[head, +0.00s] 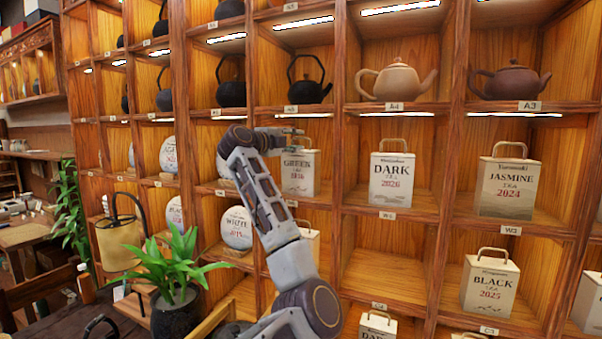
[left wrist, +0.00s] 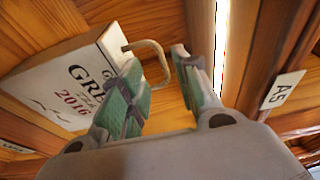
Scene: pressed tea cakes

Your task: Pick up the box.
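A white box labelled GREEN 2016 (head: 300,176) stands in a shelf compartment, with a tan loop handle on top. My left gripper (head: 287,133) is at the top of this box, and my arm covers part of its left side. In the left wrist view the box (left wrist: 70,85) appears tilted, with its handle (left wrist: 150,52) between the fingertips. The fingers of the left gripper (left wrist: 160,80) are apart, and I see no clear contact with the handle. My right gripper is not in view.
The wooden shelf has narrow compartments with dividers. Other boxes stand nearby: DARK (head: 391,180), JASMINE (head: 507,188) and BLACK (head: 490,285). Teapots, including a tan one (head: 397,82), sit on the shelf above. A potted plant (head: 175,280) stands at the lower left.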

